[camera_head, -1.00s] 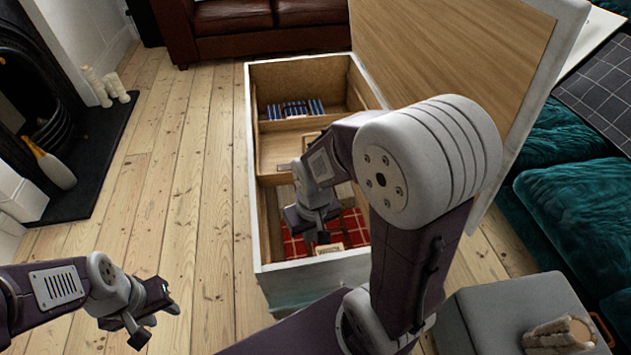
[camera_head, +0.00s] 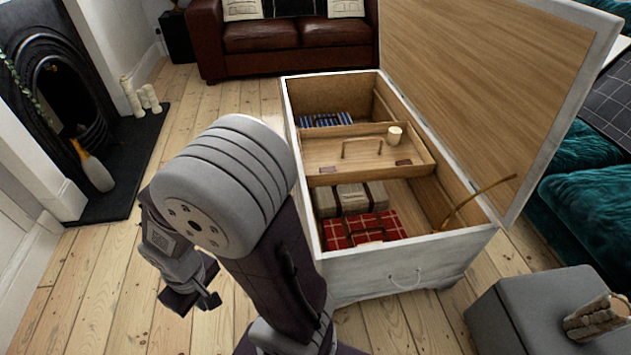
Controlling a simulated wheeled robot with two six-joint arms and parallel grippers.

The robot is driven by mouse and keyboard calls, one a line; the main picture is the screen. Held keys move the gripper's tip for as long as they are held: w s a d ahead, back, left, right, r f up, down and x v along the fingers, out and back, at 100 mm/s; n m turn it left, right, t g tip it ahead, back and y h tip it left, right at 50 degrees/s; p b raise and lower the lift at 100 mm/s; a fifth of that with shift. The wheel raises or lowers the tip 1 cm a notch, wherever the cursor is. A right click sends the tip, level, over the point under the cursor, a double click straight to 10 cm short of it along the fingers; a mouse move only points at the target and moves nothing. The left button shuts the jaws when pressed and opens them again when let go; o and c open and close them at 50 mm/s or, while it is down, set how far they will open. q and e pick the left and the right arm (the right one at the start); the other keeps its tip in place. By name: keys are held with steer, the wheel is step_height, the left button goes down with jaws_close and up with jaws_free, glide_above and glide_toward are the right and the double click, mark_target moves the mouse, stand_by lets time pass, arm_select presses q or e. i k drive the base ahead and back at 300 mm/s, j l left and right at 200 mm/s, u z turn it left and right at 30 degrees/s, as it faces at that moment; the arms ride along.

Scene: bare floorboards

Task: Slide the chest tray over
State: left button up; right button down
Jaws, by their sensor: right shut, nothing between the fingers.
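The chest (camera_head: 470,243) stands open, with its lid raised on the right. Its wooden tray (camera_head: 345,170) sits across the middle of the chest and has a looped handle. A small pale cup (camera_head: 394,136) stands at the tray's right end. Behind the tray is a blue striped item (camera_head: 326,119). In front of it are a grey folded bundle (camera_head: 350,199) and a red checked one (camera_head: 362,230). My right gripper (camera_head: 191,302) is shut and empty, left of the chest and apart from it. My left gripper is out of view.
A thin curved stick (camera_head: 478,202) rises from the chest's front right corner. A grey box (camera_head: 535,310) stands at front right. A brown leather sofa (camera_head: 260,37) stands behind. Bare floorboards (camera_head: 235,100) lie left of the chest. A bottle (camera_head: 92,167) stands by the fireplace.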

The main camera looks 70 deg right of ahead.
mark_target(360, 152)
steer(key=i+j+z, duration=0.2)
steer(key=i+z, duration=0.15)
steer(key=i+j+z, duration=0.3)
steer(key=i, duration=0.2)
steer(key=i+l+z, duration=0.25)
steer(key=z, duration=0.25)
steer(key=i+l+z, duration=0.1)
steer(key=i+z, duration=0.75)
steer(key=z, duration=0.15)
steer(key=i+j+z, duration=0.2)
steer(key=i+z, duration=0.25)
steer(key=i+j+z, duration=0.25)
steer(key=z, duration=0.25)
steer(key=i+z, duration=0.25)
steer(key=z, duration=0.2)
steer(key=i+j+z, duration=0.15)
steer(key=z, duration=0.3)
steer(key=i+j+z, duration=0.25)
steer(key=z, duration=0.2)
steer(key=i+j+z, duration=0.2)
steer(key=z, duration=0.2)
steer(key=j, duration=0.1)
